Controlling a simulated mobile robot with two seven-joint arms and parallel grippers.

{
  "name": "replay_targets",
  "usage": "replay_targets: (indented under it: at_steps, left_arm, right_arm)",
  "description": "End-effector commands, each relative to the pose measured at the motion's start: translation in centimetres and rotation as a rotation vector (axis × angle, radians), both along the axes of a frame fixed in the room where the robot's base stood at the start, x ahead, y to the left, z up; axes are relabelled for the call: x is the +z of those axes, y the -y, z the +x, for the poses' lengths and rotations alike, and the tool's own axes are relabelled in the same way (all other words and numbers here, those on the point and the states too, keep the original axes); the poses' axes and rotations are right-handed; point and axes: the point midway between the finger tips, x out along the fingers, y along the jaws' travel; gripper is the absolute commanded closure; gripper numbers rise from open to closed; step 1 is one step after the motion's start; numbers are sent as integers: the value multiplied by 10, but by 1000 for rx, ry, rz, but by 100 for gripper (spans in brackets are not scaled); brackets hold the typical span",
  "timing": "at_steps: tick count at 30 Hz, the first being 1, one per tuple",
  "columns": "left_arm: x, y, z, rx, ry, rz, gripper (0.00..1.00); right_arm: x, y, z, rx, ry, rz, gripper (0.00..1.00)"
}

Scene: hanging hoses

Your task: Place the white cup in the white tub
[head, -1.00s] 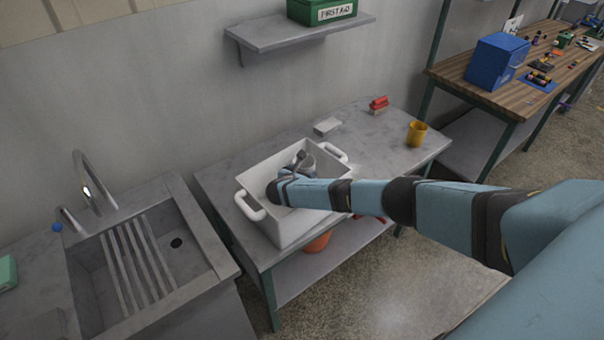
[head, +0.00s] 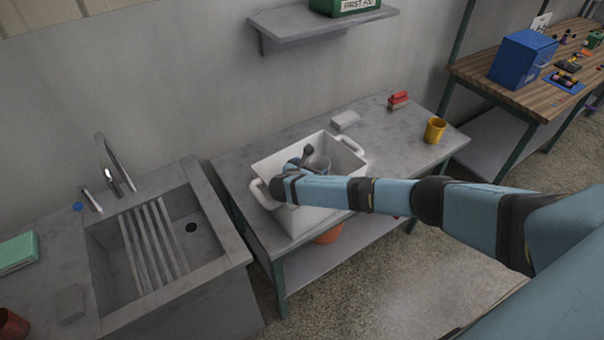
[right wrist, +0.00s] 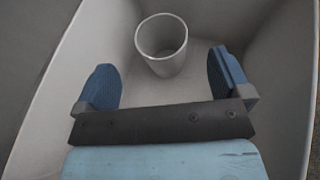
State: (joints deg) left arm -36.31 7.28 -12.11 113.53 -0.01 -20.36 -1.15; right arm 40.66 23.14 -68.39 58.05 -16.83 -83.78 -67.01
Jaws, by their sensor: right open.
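The white cup (right wrist: 163,48) stands upright inside the white tub, seen in the right wrist view near its far end. The white tub (head: 291,222) sits on the grey table, and its inner wall shows in the right wrist view (right wrist: 85,45). My right gripper (right wrist: 163,78) is open and empty. Its two blue fingers are spread on either side, nearer the camera than the cup and apart from it. In the head view my right arm reaches over the tub's front rim and partly hides its inside. My left gripper is not in view.
A yellow cup (head: 435,130), a red item (head: 398,99) and a pale block (head: 345,120) stand on the table right of the tub. A sink (head: 160,250) is at left. A shelf (head: 325,28) hangs above. The table between tub and yellow cup is mostly clear.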

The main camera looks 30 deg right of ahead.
Motion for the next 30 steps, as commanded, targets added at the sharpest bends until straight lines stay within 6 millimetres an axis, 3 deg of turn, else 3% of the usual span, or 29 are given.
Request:
replay_targets:
  at_steps: [3,9,30]
  left_arm:
    - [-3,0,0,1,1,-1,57]
    - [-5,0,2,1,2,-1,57]
    - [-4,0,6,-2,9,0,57]
  right_arm:
    - [8,-20,-12,2,1,2,4]
    - [18,-39,-24,1,0,0,4]
    - [22,-43,-22,4,22,33,4]
